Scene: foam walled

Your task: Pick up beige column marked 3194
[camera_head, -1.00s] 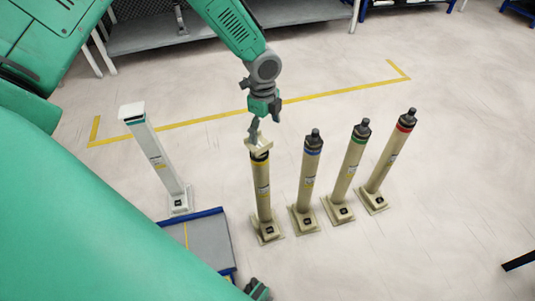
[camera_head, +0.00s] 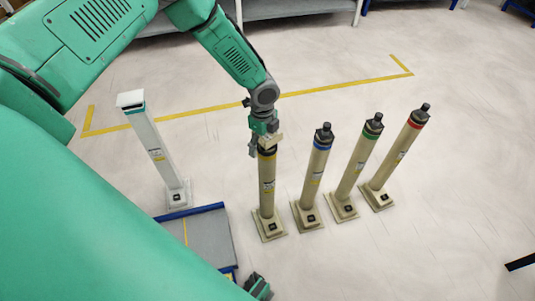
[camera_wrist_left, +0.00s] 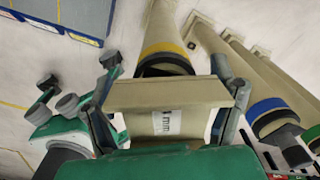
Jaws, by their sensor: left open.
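A beige column (camera_head: 267,190) with a yellow band and a pale beige block-shaped top stands upright on a square base. The number on its label is too small to read. My left gripper (camera_head: 262,146) is at this column's top. In the left wrist view the beige top (camera_wrist_left: 165,93), with a white label on its face, sits between the two spread fingers (camera_wrist_left: 163,108). The fingers are open, one on each side of it. Whether either finger touches it I cannot tell.
Beige columns with a blue band (camera_head: 314,180), a green band (camera_head: 355,170) and a red band (camera_head: 397,160) stand in a row to the right. A white column (camera_head: 158,150) stands left, behind a grey blue-edged platform (camera_head: 208,240). Floor beyond the row is clear.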

